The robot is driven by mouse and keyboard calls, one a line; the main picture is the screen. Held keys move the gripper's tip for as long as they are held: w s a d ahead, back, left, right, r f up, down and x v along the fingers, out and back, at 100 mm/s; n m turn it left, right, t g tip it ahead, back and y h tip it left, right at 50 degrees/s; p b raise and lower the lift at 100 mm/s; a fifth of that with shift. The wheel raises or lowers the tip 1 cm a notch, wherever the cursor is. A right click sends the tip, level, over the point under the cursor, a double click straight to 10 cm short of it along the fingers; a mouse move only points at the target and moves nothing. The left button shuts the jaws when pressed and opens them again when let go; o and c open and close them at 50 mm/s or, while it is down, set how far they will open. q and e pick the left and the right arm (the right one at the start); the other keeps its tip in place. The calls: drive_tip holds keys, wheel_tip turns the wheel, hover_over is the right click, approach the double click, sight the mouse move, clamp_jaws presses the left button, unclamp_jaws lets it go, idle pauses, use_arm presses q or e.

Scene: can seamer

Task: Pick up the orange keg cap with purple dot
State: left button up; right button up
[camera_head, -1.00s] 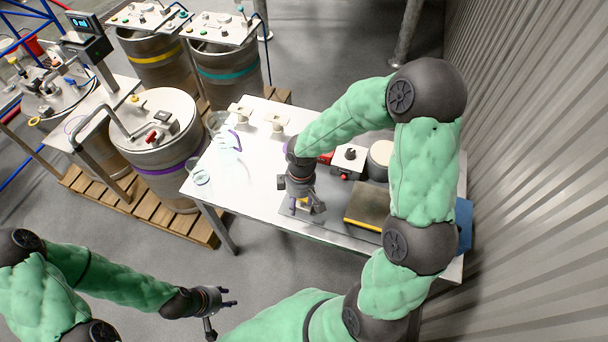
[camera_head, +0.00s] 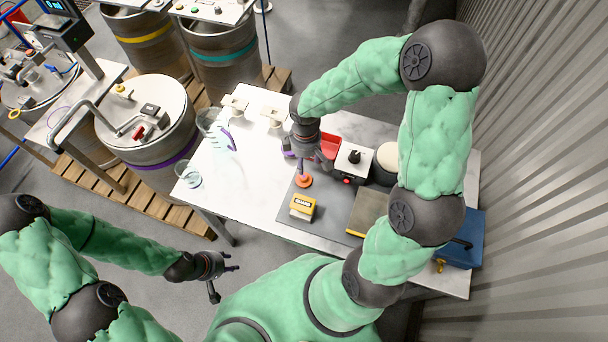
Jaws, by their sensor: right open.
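My left gripper (camera_head: 229,277) is off the table at the lower left, fingers apart and empty.
A red bin (camera_head: 331,146), a white knob box (camera_head: 352,160) and a round white-topped container (camera_head: 387,156) stand right of my right gripper. A grey slab (camera_head: 366,212) lies nearer. A glass jug (camera_head: 211,124) and a glass cup (camera_head: 189,176) stand left. A blue toolbox (camera_head: 460,238) is far right.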

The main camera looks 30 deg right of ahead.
drive_tip(key=b, duration=0.1)
hover_over(304, 176)
wheel_tip(304, 176, down, 4)
drive_tip(key=shift+d+f, duration=0.15)
drive_tip(key=f+b, duration=0.2)
drive_tip(key=f, duration=0.3)
drive_tip(key=shift+a+b, duration=0.2)
drive_tip(key=shift+b, duration=0.2)
drive_tip(key=c, duration=1)
